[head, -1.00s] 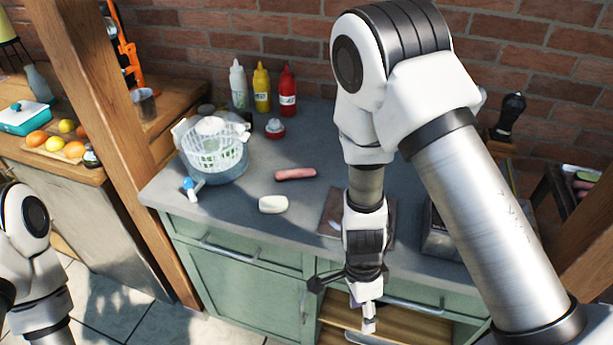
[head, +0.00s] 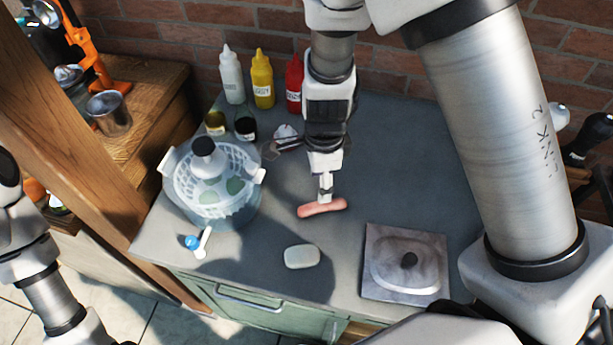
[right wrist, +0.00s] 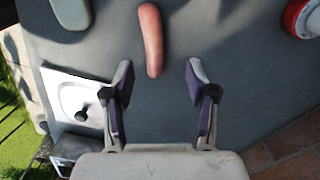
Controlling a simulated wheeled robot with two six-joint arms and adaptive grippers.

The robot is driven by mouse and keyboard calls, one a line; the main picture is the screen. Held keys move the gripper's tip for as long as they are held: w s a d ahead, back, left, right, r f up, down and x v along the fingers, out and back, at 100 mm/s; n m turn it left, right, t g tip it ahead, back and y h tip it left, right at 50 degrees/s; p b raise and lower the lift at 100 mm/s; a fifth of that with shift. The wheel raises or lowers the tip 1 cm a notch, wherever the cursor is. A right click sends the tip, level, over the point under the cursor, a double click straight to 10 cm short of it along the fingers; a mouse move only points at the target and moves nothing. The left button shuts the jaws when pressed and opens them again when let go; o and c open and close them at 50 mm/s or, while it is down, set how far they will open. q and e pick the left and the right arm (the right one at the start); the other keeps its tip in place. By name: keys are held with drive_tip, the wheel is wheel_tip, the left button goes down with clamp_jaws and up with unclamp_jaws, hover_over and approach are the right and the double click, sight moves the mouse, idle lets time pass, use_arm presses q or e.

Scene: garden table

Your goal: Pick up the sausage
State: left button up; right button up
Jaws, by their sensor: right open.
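The sausage (head: 322,208) is a short pink-brown cylinder lying on the grey countertop (head: 400,160). In the right wrist view the sausage (right wrist: 151,40) runs down from the top edge.
A white soap-like block (head: 301,257) lies in front of the sausage. A square metal lid plate (head: 405,262) is at right. A salad spinner (head: 212,190) stands left. White, yellow (head: 262,80) and red bottles stand at the back wall. Counter to the right is clear.

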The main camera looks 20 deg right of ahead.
sight(323, 205)
drive_tip(key=s+f, duration=0.1)
drive_tip(key=f, duration=0.2)
drive_tip(key=shift+s+b, duration=0.3)
drive_tip(key=shift+s, duration=0.05)
drive_tip(key=f+b, duration=0.1)
drive_tip(key=f, duration=0.3)
drive_tip(key=shift+w+f, duration=0.2)
drive_tip(key=shift+w, duration=0.15)
drive_tip(key=shift+s+r, duration=0.1)
drive_tip(key=shift+s, duration=0.1)
drive_tip(key=shift+c, duration=1.4)
drive_tip(key=shift+s, duration=0.1)
drive_tip(key=c, duration=0.5)
use_arm(q)
drive_tip(key=shift+s+f, duration=0.45)
drive_tip(key=shift+f, duration=0.3)
use_arm(e)
clamp_jaws()
